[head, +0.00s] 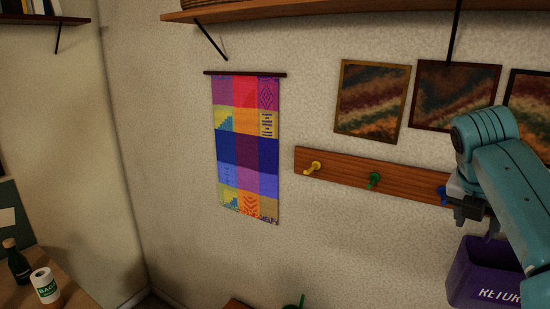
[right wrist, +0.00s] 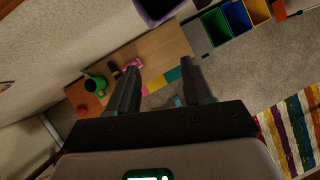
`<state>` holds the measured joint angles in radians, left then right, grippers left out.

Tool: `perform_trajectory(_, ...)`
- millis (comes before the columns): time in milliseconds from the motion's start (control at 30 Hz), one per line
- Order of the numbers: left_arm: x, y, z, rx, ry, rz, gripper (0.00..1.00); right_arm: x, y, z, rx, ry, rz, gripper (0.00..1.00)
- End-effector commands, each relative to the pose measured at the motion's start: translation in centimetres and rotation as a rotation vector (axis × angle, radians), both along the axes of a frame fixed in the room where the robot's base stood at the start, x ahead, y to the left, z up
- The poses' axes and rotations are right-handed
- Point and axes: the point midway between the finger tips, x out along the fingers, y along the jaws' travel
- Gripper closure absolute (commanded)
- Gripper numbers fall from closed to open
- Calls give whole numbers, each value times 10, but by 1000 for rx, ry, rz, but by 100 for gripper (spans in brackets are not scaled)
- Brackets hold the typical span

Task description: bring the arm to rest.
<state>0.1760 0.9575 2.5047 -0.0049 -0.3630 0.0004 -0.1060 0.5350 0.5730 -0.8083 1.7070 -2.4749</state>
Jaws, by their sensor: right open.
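My right arm (head: 510,185) comes in at the right edge of the head view, raised in front of the wall. My right gripper (head: 472,214) points downward beside the peg rail, above and left of a purple bin. In the right wrist view its two dark fingers (right wrist: 159,70) stand apart with nothing held between them. Below them, at a distance, lies a wooden surface (right wrist: 165,50). My left gripper is in neither view.
The purple bin (head: 468,272) is close under the gripper. The peg rail (head: 340,171) is behind it. A table with a bottle (head: 17,262) and white container (head: 45,287) stands lower left. The wrist view shows a green watering can (right wrist: 95,85), coloured bins (right wrist: 237,17) and a striped rug (right wrist: 292,140).

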Motion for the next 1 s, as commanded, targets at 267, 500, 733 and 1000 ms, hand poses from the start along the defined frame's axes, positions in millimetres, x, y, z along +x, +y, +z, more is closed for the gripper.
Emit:
perform_trajectory(267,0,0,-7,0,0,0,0,44,22,-71,70,-40,-47,50)
perform_trajectory(500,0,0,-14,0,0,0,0,75,55,-157,195,-83,-134,50)
perform_trajectory(733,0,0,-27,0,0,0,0,76,118,-310,458,-94,-386,50)
perform_trajectory(1000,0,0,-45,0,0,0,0,-17,205,-499,806,-14,-1067,50)
